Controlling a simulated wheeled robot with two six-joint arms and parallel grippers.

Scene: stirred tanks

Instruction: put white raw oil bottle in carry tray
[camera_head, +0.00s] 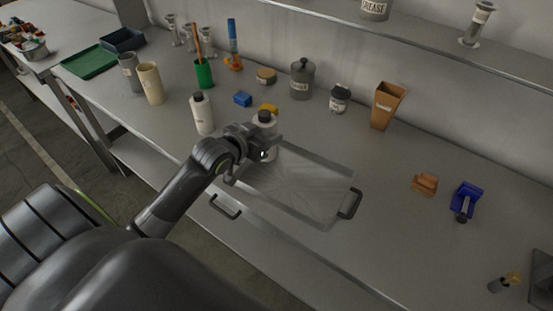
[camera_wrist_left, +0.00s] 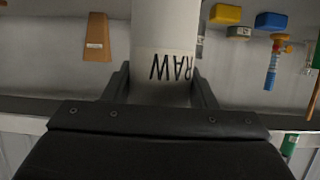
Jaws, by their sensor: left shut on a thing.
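A white bottle with a dark cap (camera_head: 264,118) is in my left gripper (camera_head: 258,146), over the left end of the carry tray. The left wrist view shows the white bottle (camera_wrist_left: 166,40) between both fingers, with the letters RAW on it upside down. The left gripper (camera_wrist_left: 164,88) is shut on it. The carry tray (camera_head: 310,185) is a grey metal tray with dark handles on the bench. The arm hides part of its left end. I cannot tell whether the bottle touches the tray. My right gripper is not in view.
Another white bottle (camera_head: 202,114) with a dark cap stands left of the gripper. A blue block (camera_head: 242,99), a grey lidded jar (camera_head: 302,78), a small jar (camera_head: 339,98) and a brown tapered container (camera_head: 387,105) stand behind the tray.

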